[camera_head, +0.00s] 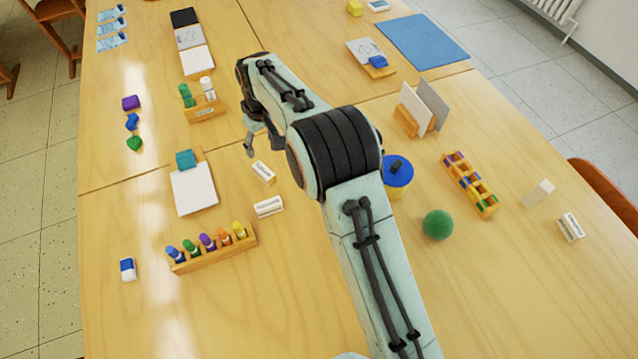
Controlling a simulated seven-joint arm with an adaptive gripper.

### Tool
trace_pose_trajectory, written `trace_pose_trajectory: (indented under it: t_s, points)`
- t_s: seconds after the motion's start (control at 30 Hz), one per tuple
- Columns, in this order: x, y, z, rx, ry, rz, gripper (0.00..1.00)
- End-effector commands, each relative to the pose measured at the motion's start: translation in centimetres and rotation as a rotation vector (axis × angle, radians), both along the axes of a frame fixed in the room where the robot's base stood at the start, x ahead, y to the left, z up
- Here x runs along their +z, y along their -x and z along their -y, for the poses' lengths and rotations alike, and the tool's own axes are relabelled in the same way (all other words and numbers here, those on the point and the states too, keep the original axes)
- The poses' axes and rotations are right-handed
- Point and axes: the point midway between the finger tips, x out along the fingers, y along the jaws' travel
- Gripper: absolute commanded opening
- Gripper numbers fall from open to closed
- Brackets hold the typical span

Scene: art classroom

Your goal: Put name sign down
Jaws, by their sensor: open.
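A small white name sign (264,172) with dark lettering sits on the table just below and in front of my gripper (263,150). A second similar white sign (268,207) sits a little nearer the camera. A third (571,227) is at the far right of the table. My gripper is open, its fingers pointing down, with nothing visible between them. The first sign looks apart from the fingers, but I cannot tell the exact gap. My arm hides part of the table behind and to the right of the gripper.
A marker rack (212,249) and a white pad (194,189) are to the left. A holder with bottles (204,109) stands behind. A blue-lidded jar (398,172), a green ball (438,225) and a colourful rack (470,184) are to the right.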

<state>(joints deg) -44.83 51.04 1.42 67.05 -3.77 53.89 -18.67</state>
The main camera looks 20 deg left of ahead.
Motion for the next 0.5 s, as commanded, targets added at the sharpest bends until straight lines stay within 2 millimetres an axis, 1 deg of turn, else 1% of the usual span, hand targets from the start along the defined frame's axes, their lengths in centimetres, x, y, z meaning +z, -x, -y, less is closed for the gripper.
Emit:
trace_pose_trajectory:
  t_s: [0.17,0.23,0.27,0.37,0.4,0.43,0.47,0.5]
  points:
    - [0.1,-0.1,0.2,-0.004,0.001,-0.001,0.51]
    - [1.0,-0.3,1.2,-0.026,0.002,-0.002,0.51]
    - [1.6,-0.5,2.0,-0.045,0.004,-0.004,0.51]
    - [5.1,-1.1,6.9,-0.149,0.011,-0.011,0.51]
    - [6.7,-1.0,9.7,-0.208,0.016,-0.019,0.51]
    - [8.0,-0.7,11.9,-0.256,0.02,-0.025,0.51]
    - [9.2,-0.2,14.3,-0.308,0.023,-0.03,0.51]
    - [10.7,0.7,17.4,-0.376,0.028,-0.04,0.51]
